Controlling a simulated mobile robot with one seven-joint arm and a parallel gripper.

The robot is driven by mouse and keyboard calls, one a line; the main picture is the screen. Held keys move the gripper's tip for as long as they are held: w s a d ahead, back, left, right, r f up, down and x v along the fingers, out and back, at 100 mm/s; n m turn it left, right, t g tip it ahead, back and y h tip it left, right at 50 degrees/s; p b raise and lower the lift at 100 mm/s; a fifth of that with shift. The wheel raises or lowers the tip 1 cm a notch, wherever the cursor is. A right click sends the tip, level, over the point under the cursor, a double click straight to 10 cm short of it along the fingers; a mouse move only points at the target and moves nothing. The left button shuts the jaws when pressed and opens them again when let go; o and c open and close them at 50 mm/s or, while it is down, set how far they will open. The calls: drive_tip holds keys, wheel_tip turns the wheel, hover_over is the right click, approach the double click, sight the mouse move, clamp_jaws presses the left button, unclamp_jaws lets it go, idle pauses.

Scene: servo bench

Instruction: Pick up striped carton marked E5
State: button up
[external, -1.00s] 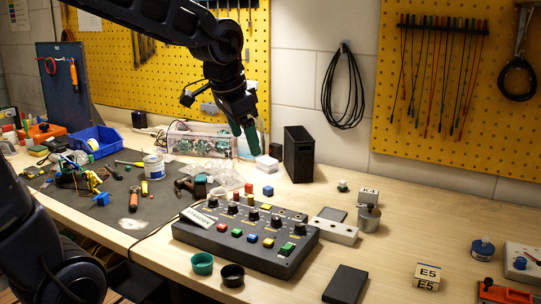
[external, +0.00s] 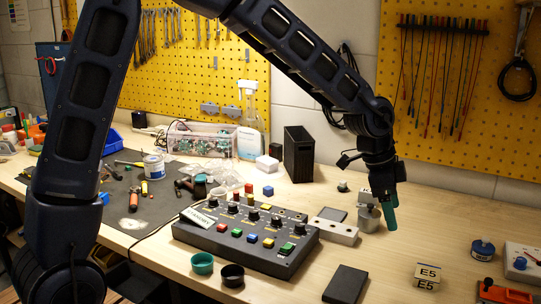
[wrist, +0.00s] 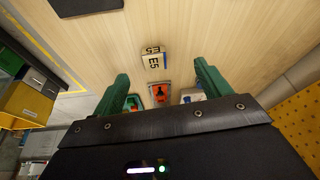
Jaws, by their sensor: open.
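The carton marked E5 (external: 428,276) is a small cream box with a dark stripe and black E5 print. It stands on the wooden bench near the front right in the external view. In the wrist view the carton (wrist: 153,58) lies ahead of my gripper, a little left of the middle between the fingers. My gripper (external: 390,213) has green fingers and points down above the bench, behind and left of the carton and apart from it. In the wrist view my gripper (wrist: 160,78) is open, with nothing between its fingers.
A dark flat box (external: 345,285) lies to the left. A metal pot (external: 369,218) stands beside my gripper. Bare bench lies between my gripper and the carton.

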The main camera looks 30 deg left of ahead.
drive_tip(key=m, duration=0.1)
approach(428, 272)
drive_tip(key=shift+g+h, duration=0.3)
drive_tip(key=shift+h, duration=0.1)
drive_tip(key=shift+a+x, duration=0.2)
drive_tip(key=shift+x, duration=2)
drive_tip(key=shift+a+x, duration=0.15)
drive_tip(key=shift+x, duration=2.05)
drive_tip(key=shift+w+f, duration=0.1)
drive_tip(key=shift+w, duration=0.1)
drive_tip(key=c, duration=1.1)
